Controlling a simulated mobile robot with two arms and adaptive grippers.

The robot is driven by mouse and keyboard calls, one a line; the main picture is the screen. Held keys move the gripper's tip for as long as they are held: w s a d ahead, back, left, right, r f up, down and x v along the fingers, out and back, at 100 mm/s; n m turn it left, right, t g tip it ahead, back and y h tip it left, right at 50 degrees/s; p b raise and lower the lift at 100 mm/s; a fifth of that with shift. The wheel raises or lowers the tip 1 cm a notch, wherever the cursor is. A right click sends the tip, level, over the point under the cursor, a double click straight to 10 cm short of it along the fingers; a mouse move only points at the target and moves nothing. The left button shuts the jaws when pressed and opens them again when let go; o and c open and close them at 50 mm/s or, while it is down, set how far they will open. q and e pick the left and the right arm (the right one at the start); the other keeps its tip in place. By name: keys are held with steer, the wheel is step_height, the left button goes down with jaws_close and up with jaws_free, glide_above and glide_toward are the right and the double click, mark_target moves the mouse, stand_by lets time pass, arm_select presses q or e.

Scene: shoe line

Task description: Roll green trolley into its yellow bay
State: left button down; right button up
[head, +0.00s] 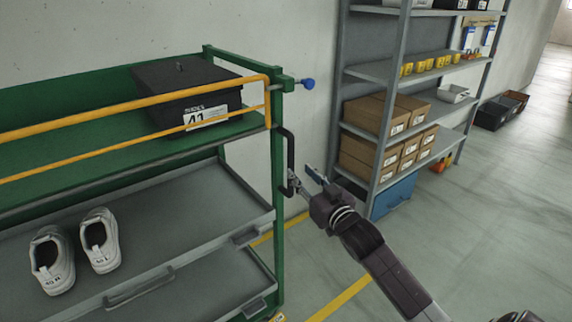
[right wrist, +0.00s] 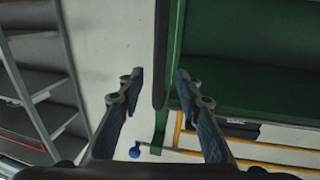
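The green trolley (head: 279,210) fills the left of the head view, with a black upright handle (head: 290,163) on its near right post. My right gripper (head: 303,180) is at this handle. In the right wrist view its two fingers (right wrist: 159,76) are spread, with the dark handle (right wrist: 160,50) between them and a gap on each side. The trolley's green frame (right wrist: 172,60) also shows there. Yellow floor lines (head: 342,298) show beside and behind the trolley; I cannot tell the bay's full outline. My left gripper is out of view.
A black box (head: 180,80) labelled 41 is on the trolley's upper shelf, and white shoes (head: 100,240) are on the grey tray below. A grey rack (head: 400,75) with cardboard boxes (head: 375,115) and a blue bin (head: 395,197) stands right of the trolley. Floor (head: 480,230) at right is clear.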

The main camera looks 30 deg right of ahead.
mark_target(292, 164)
steer(key=w, duration=0.4)
steer(key=w+d, duration=0.1)
steer(key=w, duration=0.2)
steer(key=shift+w+f+p, duration=0.1)
steer(key=shift+p, duration=0.2)
jaws_close()
